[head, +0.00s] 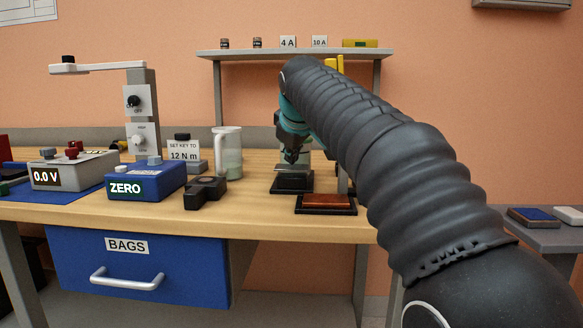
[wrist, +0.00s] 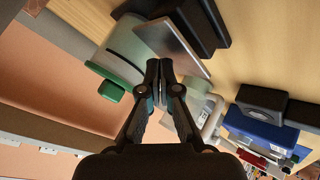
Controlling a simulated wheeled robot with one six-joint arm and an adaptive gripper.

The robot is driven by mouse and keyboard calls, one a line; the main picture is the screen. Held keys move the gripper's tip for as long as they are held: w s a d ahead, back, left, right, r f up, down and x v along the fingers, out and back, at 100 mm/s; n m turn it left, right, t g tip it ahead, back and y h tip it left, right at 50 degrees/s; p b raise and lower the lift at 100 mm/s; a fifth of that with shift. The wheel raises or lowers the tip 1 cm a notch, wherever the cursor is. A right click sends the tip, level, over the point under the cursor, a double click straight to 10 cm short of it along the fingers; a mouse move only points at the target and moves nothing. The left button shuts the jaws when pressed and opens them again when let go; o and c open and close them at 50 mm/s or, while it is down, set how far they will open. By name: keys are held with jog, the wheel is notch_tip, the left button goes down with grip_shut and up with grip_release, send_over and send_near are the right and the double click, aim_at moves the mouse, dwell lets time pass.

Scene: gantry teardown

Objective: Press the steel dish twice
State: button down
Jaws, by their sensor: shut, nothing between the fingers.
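A grey steel plate (wrist: 172,46), which looks like the steel dish, shows in the wrist view just past my fingertips. My gripper (wrist: 158,66) is shut and empty, with its fingers together. In the head view, my gripper (head: 291,157) points down over a black-based stand (head: 292,183) near the middle of the bench. The gripper partly hides the stand's upper part there. I cannot tell whether the fingertips touch the plate.
A brown pad in a black tray (head: 326,203) lies in front at right. A shelf (head: 290,54) hangs above. A green-and-pale device (wrist: 118,50) is close beside my fingers.

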aim_at(292, 167)
jog(key=shift+f+b, duration=0.45)
jog(key=shift+f, duration=0.15)
dwell(0.7)
jog(key=shift+r, duration=0.15)
jog(key=shift+r+p, duration=0.9)
jog(key=shift+p, duration=0.25)
notch_tip(292, 167, up, 6)
jog(key=p, duration=0.6)
